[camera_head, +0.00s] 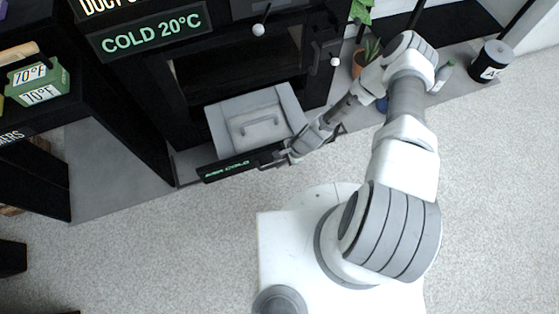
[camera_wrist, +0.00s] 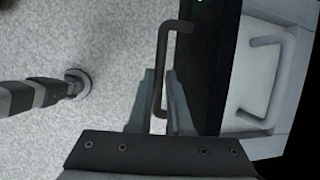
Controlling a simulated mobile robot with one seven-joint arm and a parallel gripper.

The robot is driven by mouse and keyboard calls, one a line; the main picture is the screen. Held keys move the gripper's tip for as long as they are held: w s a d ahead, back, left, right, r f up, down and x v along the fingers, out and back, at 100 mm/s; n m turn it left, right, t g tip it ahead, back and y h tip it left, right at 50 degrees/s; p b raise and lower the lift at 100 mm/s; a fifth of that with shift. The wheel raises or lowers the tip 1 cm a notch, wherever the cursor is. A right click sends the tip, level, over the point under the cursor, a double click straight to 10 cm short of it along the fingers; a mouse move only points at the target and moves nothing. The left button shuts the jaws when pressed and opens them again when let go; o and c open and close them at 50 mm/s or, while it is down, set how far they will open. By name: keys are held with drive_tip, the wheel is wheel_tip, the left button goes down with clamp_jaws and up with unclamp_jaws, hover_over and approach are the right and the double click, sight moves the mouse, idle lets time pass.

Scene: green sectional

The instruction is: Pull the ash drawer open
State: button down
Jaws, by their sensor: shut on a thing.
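The ash drawer stands out from the bottom of the black stove. Its black front (camera_head: 226,170) carries a green lit label. A grey pan (camera_head: 222,128) with a looped handle (camera_head: 262,131) sits in the drawer; the pan also shows in the wrist view (camera_wrist: 243,75) at the right. My gripper (camera_head: 276,159) is at the outer face of the drawer front. In the wrist view my gripper (camera_wrist: 161,82) is shut on the drawer's dark bar handle (camera_wrist: 172,27), with one finger on each side of it.
The stove's upper door (camera_head: 315,62) is above the drawer. A dark cabinet (camera_head: 110,110) stands at the left. A potted plant (camera_head: 365,62) and a black canister (camera_head: 490,62) are at the right. Pale carpet (camera_head: 170,250) lies clear in front, around my base.

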drive_tip(key=c, duration=0.8)
unclamp_jaws()
drive_tip(key=shift+c, duration=0.2)
drive_tip(key=shift+r, duration=0.1)
drive_tip(key=p+v, duration=0.5)
drive_tip(key=v, duration=1.2)
drive_tip(key=shift+p, duration=0.4)
drive_tip(key=shift+d+r, duration=0.1)
drive_tip(key=shift+r, duration=0.1)
